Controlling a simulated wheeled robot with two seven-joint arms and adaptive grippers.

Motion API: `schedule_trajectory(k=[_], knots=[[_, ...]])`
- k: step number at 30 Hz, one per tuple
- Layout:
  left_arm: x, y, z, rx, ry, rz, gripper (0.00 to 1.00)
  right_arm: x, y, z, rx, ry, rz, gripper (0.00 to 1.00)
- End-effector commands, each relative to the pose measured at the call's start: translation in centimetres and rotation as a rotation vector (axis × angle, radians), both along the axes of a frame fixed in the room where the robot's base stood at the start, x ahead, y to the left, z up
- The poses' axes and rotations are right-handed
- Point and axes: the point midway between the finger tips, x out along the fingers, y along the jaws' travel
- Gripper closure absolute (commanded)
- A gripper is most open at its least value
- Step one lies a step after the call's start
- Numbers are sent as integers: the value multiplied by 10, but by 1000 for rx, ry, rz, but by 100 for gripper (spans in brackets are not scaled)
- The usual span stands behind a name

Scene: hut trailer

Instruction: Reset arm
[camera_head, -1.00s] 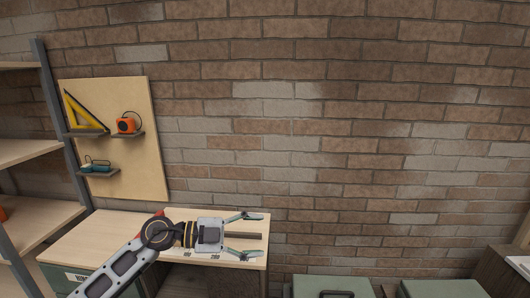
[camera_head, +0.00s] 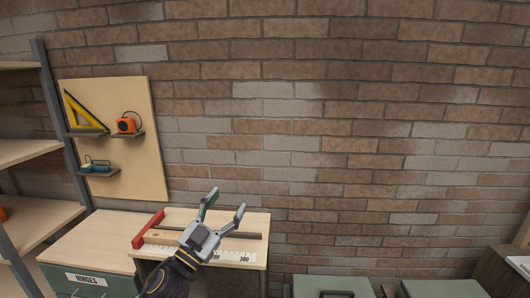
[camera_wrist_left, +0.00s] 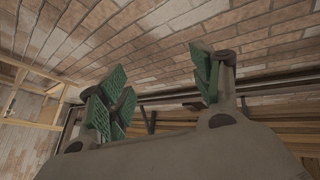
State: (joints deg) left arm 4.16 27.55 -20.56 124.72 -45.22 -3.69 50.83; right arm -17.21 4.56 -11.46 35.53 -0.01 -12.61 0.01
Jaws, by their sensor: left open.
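My left gripper (camera_head: 224,206) is open and empty in the head view, above the wooden workbench (camera_head: 262,217). Its fingers point up and slightly right, toward the brick wall. In the left wrist view, the open left gripper (camera_wrist_left: 160,95) shows its green finger pads spread apart with nothing between them. My right gripper is not in view.
On the bench are a red-ended tool (camera_head: 146,229) with a dark bar and a numbered white strip (camera_head: 238,256). A pegboard (camera_head: 152,160) holds a yellow set square (camera_head: 80,113) and an orange tape measure (camera_head: 126,125). Shelves (camera_head: 30,152) stand left. Green cases (camera_head: 440,289) stand lower right.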

Motion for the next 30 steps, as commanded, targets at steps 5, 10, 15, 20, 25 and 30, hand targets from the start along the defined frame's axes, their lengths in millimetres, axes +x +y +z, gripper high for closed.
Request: schedule_trajectory(k=[5,10,15,20,25,30], knots=[[6,31,-26,-63,121,149,35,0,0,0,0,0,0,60],[7,59,-60,-98,260,282,35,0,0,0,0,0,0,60],[0,84,-101,-111,420,398,35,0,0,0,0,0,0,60],[-15,103,-144,-104,585,489,35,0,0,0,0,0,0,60],[-40,118,-191,-79,776,560,35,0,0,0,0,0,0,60],[-74,128,-236,-37,975,606,35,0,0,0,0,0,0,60]])
